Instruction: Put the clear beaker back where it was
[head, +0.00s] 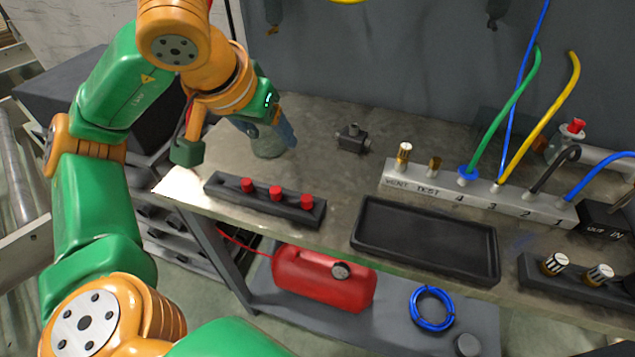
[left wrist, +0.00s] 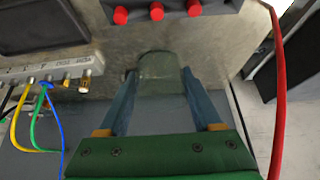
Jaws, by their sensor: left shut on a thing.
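The clear beaker (head: 268,149) is at the back left of the grey workbench, behind the dark block with red caps. It is greenish and see-through, and hard to make out against the bench. My left gripper (head: 272,134) reaches down over it, with its blue fingers on either side. In the left wrist view the beaker (left wrist: 160,72) sits between the two fingertips (left wrist: 159,76), and the gripper is shut on it. I cannot tell whether the beaker's base touches the bench. My right gripper is not in view.
The block with red caps (head: 265,199) lies along the bench's front edge. A black tray (head: 374,245) is in the middle. A numbered manifold (head: 415,186) with coloured hoses stands behind the tray. A small dark fitting (head: 352,139) stands right of the beaker, with bare bench between.

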